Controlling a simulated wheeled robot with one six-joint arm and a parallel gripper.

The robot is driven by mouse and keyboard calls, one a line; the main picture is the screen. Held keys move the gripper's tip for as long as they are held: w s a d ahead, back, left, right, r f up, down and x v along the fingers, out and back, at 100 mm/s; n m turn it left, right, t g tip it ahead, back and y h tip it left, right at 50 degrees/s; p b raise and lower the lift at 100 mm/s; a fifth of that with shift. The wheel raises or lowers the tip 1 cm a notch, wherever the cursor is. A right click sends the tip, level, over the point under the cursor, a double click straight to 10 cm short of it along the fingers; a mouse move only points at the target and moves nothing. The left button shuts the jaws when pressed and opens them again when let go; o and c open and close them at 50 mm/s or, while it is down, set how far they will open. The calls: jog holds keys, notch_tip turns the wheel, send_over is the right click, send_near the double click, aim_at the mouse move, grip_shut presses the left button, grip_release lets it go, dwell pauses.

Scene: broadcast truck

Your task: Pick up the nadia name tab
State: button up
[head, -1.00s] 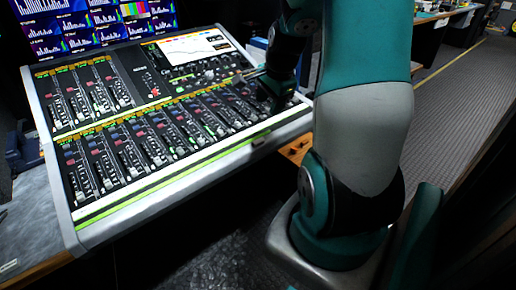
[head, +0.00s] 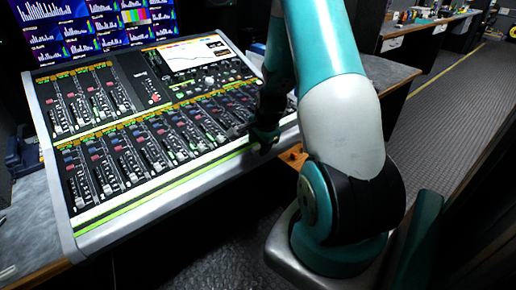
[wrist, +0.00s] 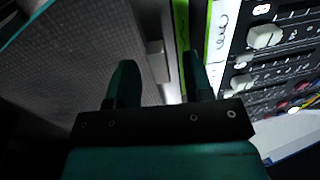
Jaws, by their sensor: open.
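My gripper (wrist: 160,75) is open, and its two dark green fingers are apart in the wrist view. A small pale grey block (wrist: 157,62) shows just beyond and between the fingertips, by the console's front edge; it may be the nadia name tab, but I cannot read a name on it. In the head view my gripper (head: 264,138) is at the right part of the console's front edge and hides what lies under it. I cannot make out the tab there.
The mixing console (head: 170,187) has several rows of faders and a bright green strip (wrist: 182,30) along its front. A white strip with handwriting (wrist: 222,30) lies beside the green one. Monitors (head: 85,28) stand behind. A wooden-edged desk (head: 390,75) is right of it. Carpeted floor lies in front.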

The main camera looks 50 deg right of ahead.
jog(key=shift+w+f, duration=0.1)
jog(key=shift+f, duration=0.2)
grip_shut()
jog(key=shift+r, duration=0.1)
